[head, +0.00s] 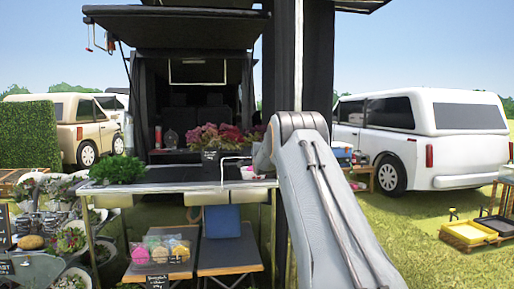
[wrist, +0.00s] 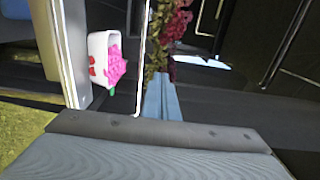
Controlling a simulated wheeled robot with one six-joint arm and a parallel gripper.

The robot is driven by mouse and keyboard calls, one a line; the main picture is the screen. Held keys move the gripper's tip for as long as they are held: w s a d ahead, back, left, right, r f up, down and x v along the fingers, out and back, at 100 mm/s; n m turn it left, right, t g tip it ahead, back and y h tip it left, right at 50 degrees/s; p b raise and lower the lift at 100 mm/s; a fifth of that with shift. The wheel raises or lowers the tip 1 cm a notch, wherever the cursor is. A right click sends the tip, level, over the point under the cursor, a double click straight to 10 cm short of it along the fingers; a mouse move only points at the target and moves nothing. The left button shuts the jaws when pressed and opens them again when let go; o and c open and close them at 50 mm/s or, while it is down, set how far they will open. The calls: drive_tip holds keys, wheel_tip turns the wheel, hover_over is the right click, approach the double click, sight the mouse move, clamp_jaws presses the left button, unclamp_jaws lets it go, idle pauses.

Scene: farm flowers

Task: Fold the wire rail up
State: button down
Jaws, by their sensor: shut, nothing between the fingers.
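The wire rail (head: 236,158) is a thin white bent wire at the counter's front right, by the dark planter of pink flowers. In the head view one leg runs down at its left and a bar runs right toward my arm. In the wrist view the wire rail (wrist: 143,60) runs top to bottom, just left of my gripper (wrist: 160,78). My gripper's fingers are together, with nothing between them. They look close beside the wire; I cannot tell if they touch it. In the head view my arm hides the gripper and the rail's right end.
A white box of pink items (wrist: 107,62) sits close left of the wire in the wrist view. The counter (head: 140,186) also holds a green plant (head: 118,170) and pink flowers (head: 208,137). Small tables (head: 230,255) stand below. A dark post (head: 318,60) rises beside my arm.

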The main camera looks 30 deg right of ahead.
drive_tip(key=s+a+r, duration=0.2)
drive_tip(key=s+a, duration=0.1)
drive_tip(key=s, duration=0.4)
drive_tip(key=shift+s+r, duration=0.2)
drive_tip(key=shift+r, duration=0.2)
drive_tip(key=shift+a, duration=0.1)
drive_tip(key=s+a+f+n+g+y, duration=0.35)
drive_tip(key=s+a+f+n, duration=0.25)
drive_tip(key=s+a, duration=0.65)
drive_tip(key=s+a+f+n+g+y, duration=0.2)
drive_tip(key=s+a+f+n+g, duration=0.4)
drive_tip(key=s+a, duration=0.65)
drive_tip(key=s+a+f+n+g, duration=0.2)
drive_tip(key=s+a+f+n, duration=0.15)
drive_tip(key=s, duration=0.75)
drive_tip(key=s+a+f+n+g+y, duration=0.1)
drive_tip(key=s+a+f+n+g, duration=0.3)
drive_tip(key=s, duration=0.7)
drive_tip(key=s+a+f+n+g, duration=0.15)
drive_tip(key=s+a+n, duration=0.35)
drive_tip(key=s, duration=0.6)
drive_tip(key=d+r+m+p, duration=0.3)
drive_tip(key=r+p, duration=0.3)
drive_tip(key=p, duration=0.7)
drive_tip(key=shift+s+d+r, duration=0.15)
drive_tip(key=shift+s+d, duration=0.2)
drive_tip(key=shift+d, duration=0.35)
